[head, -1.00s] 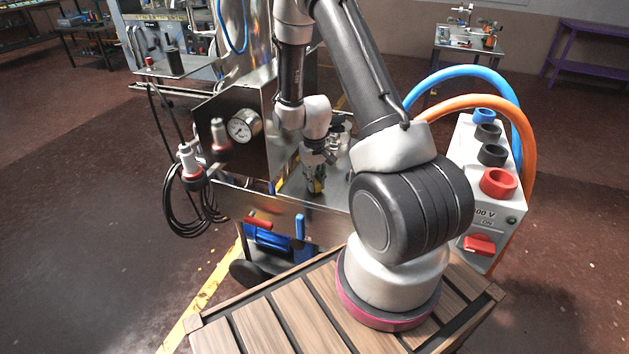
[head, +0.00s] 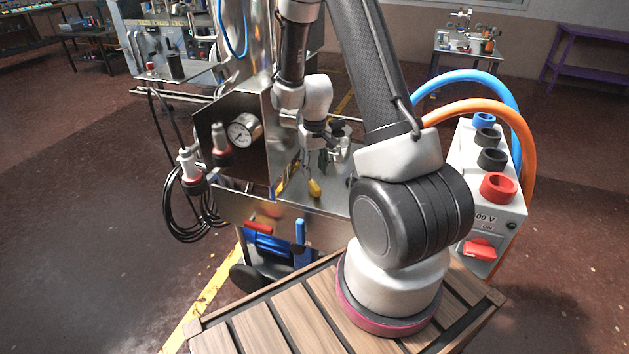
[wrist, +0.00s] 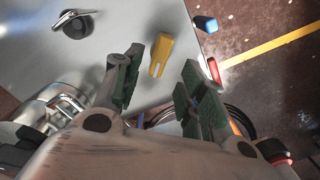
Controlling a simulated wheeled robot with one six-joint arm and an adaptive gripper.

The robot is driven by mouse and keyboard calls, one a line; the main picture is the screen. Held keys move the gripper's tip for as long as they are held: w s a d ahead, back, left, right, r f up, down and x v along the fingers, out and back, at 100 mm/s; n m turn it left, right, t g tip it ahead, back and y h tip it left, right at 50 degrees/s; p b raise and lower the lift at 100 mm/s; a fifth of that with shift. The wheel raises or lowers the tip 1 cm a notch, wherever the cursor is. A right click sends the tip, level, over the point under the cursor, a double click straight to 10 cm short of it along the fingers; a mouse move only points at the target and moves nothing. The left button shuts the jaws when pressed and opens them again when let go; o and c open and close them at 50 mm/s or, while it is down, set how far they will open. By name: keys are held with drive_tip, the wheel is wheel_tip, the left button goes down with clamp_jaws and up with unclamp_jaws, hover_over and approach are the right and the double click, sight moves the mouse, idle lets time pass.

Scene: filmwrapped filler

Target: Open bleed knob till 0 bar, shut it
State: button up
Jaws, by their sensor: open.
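A yellow handle (head: 314,187) stands on the steel deck of the cart, just below my gripper (head: 318,158). In the wrist view the yellow handle (wrist: 160,55) shows beyond and between the two green-padded fingers of my gripper (wrist: 160,76). The fingers are spread apart and hold nothing. A round white-faced pressure gauge (head: 243,129) sits on the cart's dark front panel; its reading is too small to tell. A black knob with a metal lever (wrist: 74,22) is at the wrist view's top left. I cannot tell for sure which part is the bleed knob.
A steel column (head: 241,45) rises behind the panel, close to my arm. Black cable coils (head: 188,205) hang at its left. A grey box with coloured sockets (head: 493,205), fed by blue and orange hoses, stands at right. Floor to the left is clear.

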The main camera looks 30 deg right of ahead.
sight(315, 184)
wheel_tip(315, 184, up, 5)
drive_tip(key=shift+r, duration=0.1)
drive_tip(key=shift+s, duration=0.1)
idle(0.5)
